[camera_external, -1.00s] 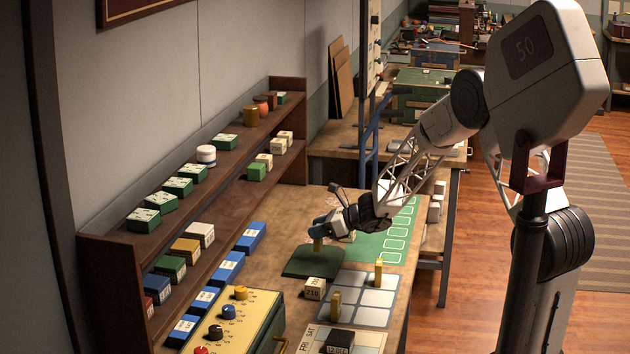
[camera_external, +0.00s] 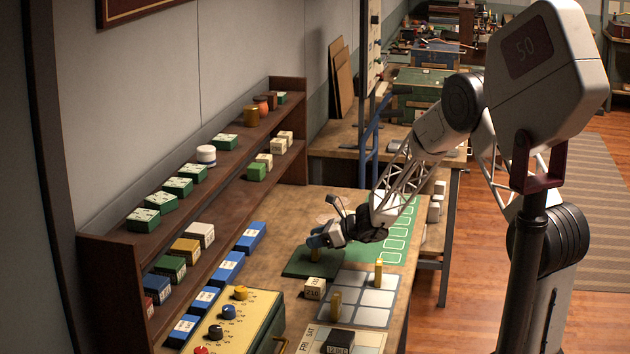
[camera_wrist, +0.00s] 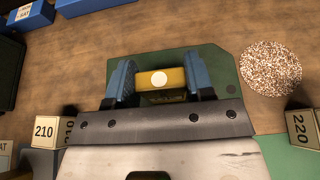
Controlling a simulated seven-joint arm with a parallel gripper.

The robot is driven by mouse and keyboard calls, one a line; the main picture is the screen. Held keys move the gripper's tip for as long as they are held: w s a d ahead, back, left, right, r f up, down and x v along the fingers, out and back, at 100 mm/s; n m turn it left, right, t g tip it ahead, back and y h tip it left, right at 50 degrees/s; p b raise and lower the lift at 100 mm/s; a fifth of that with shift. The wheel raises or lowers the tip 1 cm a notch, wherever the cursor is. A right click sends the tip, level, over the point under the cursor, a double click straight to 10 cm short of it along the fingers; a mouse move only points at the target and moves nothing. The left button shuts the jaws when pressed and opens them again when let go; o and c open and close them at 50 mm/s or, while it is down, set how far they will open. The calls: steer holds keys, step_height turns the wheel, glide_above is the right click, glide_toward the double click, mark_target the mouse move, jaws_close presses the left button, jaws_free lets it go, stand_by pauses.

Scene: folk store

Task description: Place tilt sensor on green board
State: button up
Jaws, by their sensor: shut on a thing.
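My gripper (camera_external: 318,244) is shut on a yellow block with a white round dot, taken to be the tilt sensor (camera_external: 315,254). In the wrist view, the blue fingers (camera_wrist: 161,84) press the sensor (camera_wrist: 160,78) from both sides. The dark green board (camera_external: 298,267) lies flat on the bench below the gripper. It also shows in the wrist view (camera_wrist: 226,75), beneath and around the fingers. The sensor is upright over the board; whether its bottom touches the board cannot be told.
A pale grid tray (camera_external: 376,298) holds yellow pegs. A knob box (camera_external: 240,320) and wooden shelves (camera_external: 118,268) stand left. A speckled disc (camera_wrist: 270,68) lies by the board.

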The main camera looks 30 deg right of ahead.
stand_by(0.3)
steer(key=o, duration=0.9)
steer(key=shift+f, duration=0.1)
steer(key=shift+o, duration=0.2)
steer(key=shift+s+d+r, duration=0.2)
steer(key=shift+r, duration=0.1)
steer(key=v, duration=1.1)
steer(key=shift+s+d+r, duration=0.1)
steer(key=shift+s, duration=0.05)
